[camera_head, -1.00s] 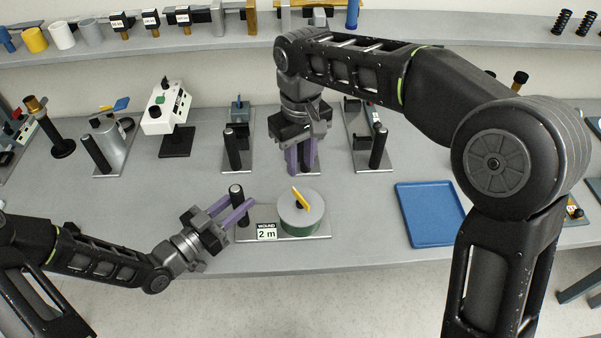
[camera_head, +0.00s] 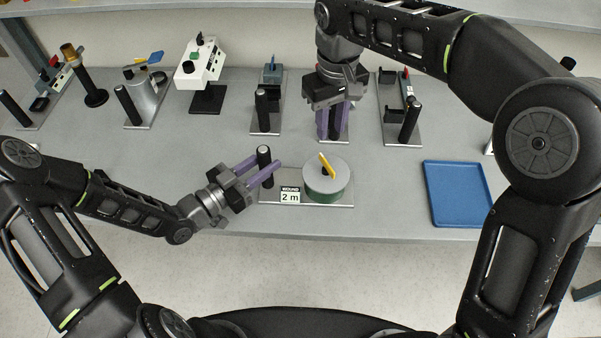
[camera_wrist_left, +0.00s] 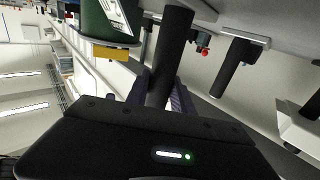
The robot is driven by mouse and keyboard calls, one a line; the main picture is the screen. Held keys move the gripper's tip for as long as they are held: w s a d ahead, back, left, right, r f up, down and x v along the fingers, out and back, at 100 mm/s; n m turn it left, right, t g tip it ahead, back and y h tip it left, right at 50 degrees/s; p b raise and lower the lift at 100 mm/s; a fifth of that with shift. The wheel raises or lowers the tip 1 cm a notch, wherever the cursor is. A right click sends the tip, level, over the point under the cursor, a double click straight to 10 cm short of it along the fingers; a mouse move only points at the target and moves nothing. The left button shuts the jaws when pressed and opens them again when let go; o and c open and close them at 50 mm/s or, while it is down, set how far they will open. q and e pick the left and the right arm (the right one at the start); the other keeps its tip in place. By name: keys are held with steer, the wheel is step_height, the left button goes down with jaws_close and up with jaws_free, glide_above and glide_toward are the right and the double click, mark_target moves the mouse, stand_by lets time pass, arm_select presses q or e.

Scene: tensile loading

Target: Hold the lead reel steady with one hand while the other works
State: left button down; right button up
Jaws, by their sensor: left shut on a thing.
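The lead reel (camera_head: 337,187) is a green drum with a grey top and a yellow lever (camera_head: 327,165). It stands on a grey base plate (camera_head: 345,206) with a "WOUND 2 m" label and an upright black post (camera_head: 264,160). My left gripper (camera_head: 263,168) is shut on this post, left of the drum. In the left wrist view the post (camera_wrist_left: 174,45) rises between the purple fingers, and the green drum (camera_wrist_left: 95,20) is beside it. My right gripper (camera_head: 333,124) points down behind the reel, over another stand; whether its fingers hold anything is unclear.
A blue tray (camera_head: 457,193) lies to the right. Behind stand a white box on a stand (camera_head: 200,63), a grey cylinder device (camera_head: 145,90) and several fixtures with black posts. The table left of the reel is mostly clear.

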stand_by(0.7)
arm_select(q)
steer(key=c, duration=1)
jaws_free()
steer(key=v, duration=1.2)
